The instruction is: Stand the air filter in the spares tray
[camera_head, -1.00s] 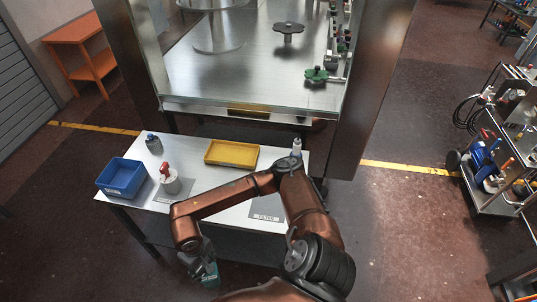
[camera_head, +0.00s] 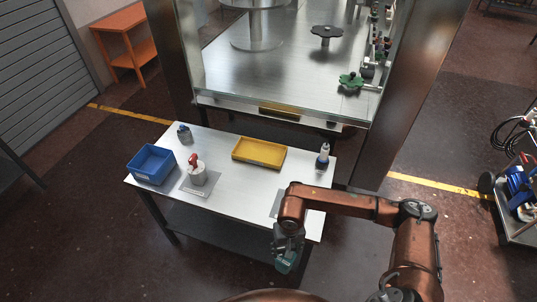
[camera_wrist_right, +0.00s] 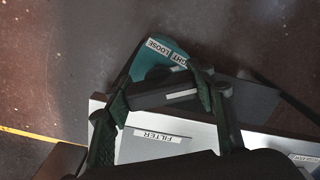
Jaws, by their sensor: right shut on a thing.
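My right gripper (camera_head: 288,246) hangs off the table's front right edge, shut on a teal thing (camera_head: 287,262), which I take to be the air filter. In the right wrist view the gripper (camera_wrist_right: 163,97) has fingers on both sides of a dark bar, with the teal body (camera_wrist_right: 150,60) beyond, bearing a label that reads partly "LOOSE". A yellow shallow tray (camera_head: 259,163) and a blue open bin (camera_head: 141,176) stand on the table; I cannot tell which is the spares tray. My left gripper is not in view.
A FILTER label (camera_wrist_right: 160,136) lies on the table. A glass-sided machine stands behind.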

